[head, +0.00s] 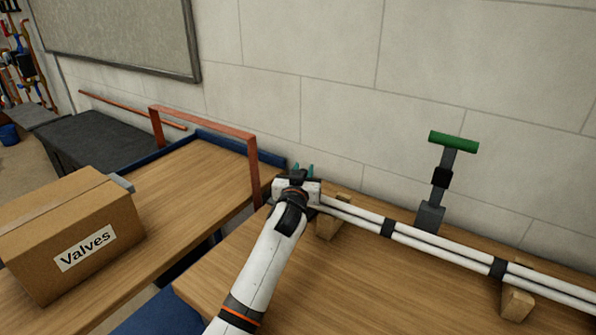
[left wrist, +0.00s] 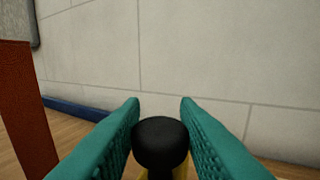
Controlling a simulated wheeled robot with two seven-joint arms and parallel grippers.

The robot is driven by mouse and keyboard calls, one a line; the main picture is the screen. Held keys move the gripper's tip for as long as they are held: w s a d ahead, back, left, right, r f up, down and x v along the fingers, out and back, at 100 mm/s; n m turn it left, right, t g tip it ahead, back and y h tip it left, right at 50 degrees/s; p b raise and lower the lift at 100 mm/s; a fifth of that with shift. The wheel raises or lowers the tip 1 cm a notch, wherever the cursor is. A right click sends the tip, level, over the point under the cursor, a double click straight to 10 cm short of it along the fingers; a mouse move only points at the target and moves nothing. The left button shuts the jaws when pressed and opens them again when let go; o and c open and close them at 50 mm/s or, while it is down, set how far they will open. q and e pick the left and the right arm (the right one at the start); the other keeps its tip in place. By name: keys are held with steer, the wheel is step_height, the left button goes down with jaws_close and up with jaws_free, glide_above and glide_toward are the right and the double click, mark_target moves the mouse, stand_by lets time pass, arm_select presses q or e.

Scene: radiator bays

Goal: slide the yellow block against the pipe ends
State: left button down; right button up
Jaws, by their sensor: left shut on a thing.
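Two white pipes (head: 430,242) run side by side along the right-hand bench, banded in black and resting on wooden supports (head: 332,222). Their left ends are at my left gripper (head: 303,171), whose wrist hides them. In the left wrist view the teal fingers of my left gripper (left wrist: 160,108) are shut on a round black knob (left wrist: 160,143). A little yellow, the yellow block (left wrist: 181,171), shows below the knob. The block is hidden in the head view, so I cannot tell whether it touches the pipe ends. My right gripper is in neither view.
An orange-red frame (head: 203,122) stands left of my gripper; one post (left wrist: 24,120) shows close in the wrist view. A "Valves" box (head: 72,228) sits on the left bench. A green-topped grey stand (head: 440,178) rises behind the pipes. The bench front is clear.

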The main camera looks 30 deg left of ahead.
arm_select(q)
steer(key=c, duration=1.2)
jaws_free()
steer(key=shift+d+f, duration=0.1)
steer(key=shift+d, duration=0.05)
steer(key=shift+o, duration=0.4)
steer(key=shift+s, duration=0.1)
steer(key=v, duration=1.2)
